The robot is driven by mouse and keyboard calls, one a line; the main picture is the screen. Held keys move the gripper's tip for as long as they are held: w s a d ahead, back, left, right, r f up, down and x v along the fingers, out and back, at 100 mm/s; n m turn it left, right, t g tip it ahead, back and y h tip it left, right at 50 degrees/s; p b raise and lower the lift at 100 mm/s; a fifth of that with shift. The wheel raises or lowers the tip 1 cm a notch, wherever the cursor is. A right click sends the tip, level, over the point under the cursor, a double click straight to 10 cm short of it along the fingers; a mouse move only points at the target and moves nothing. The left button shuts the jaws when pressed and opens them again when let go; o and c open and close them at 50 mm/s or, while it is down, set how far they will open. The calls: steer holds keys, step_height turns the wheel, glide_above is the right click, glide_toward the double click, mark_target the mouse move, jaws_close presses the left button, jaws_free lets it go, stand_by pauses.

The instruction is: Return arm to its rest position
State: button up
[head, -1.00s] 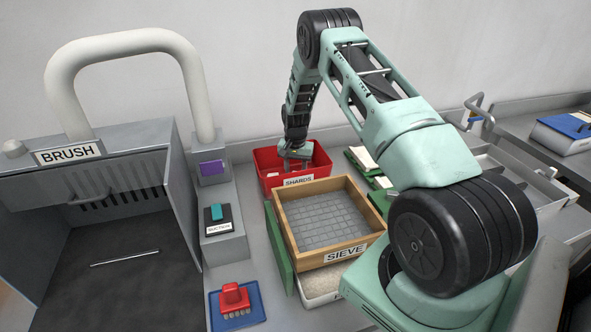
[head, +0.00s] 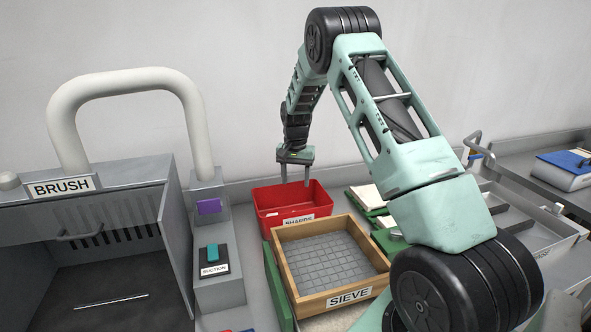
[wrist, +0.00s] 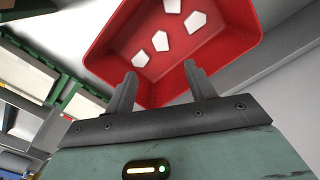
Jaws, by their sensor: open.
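My gripper (head: 296,172) is open and empty. It hangs just above the red bin (head: 292,204) labelled SHARDS, fingers pointing down. In the wrist view my gripper (wrist: 158,80) shows its two fingers apart over the near edge of the red bin (wrist: 235,52). Several pale shards (wrist: 160,40) lie on the bin floor. My arm arches from the lower right of the head view up and over to the bin.
The wooden sieve (head: 283,268) stands in front of the bin. The BRUSH cabinet (head: 180,240) and the SUCTION switch (head: 213,254) are at left. Green-framed trays (head: 366,196) lie right of the bin. The wall is behind. Space above the bench looks clear.

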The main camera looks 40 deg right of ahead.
steer(key=shift+r+b, duration=0.35)
steer(key=shift+r, duration=2.15)
steer(key=s+a+r+n, duration=0.2)
steer(key=s+a+n, duration=0.15)
steer(key=a, duration=0.75)
steer(key=s+a+r+n+y, duration=0.1)
steer(key=s+a+r+n, duration=0.2)
steer(key=a, duration=0.8)
steer(key=s+a+r+n, duration=0.1)
steer(key=s+a+n, duration=0.3)
steer(key=a, duration=0.7)
steer(key=s+a+n, duration=0.4)
steer(key=s, duration=0.8)
steer(key=s+a+n, duration=0.4)
steer(key=s+a, duration=0.1)
steer(key=s, duration=0.8)
steer(key=shift+s+a+f, duration=0.15)
steer(key=shift+a, duration=0.05)
steer(key=shift+n, duration=0.25)
